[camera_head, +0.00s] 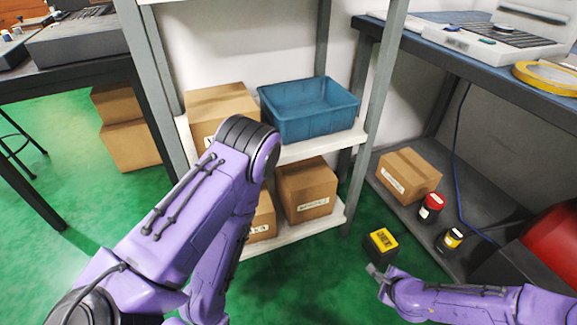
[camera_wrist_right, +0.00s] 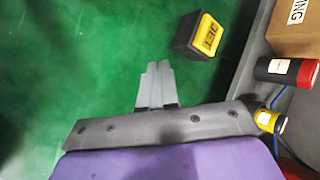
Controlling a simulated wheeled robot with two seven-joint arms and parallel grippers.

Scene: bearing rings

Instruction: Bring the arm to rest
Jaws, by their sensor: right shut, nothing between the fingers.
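My right arm (camera_head: 450,302) is purple and comes in from the lower right of the head view. Its gripper (camera_head: 376,272) is low over the green floor, near a black and yellow box (camera_head: 381,245). In the right wrist view the two grey fingers (camera_wrist_right: 156,84) lie together, shut and empty, pointing at bare floor. The black and yellow box (camera_wrist_right: 199,37) is beyond them to the right, apart from the fingertips. My left arm (camera_head: 195,215) is bent, with its elbow raised in front of the shelf; its gripper is not in view.
A grey shelf (camera_head: 340,205) holds a blue bin (camera_head: 312,110) and cardboard boxes (camera_head: 305,188).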

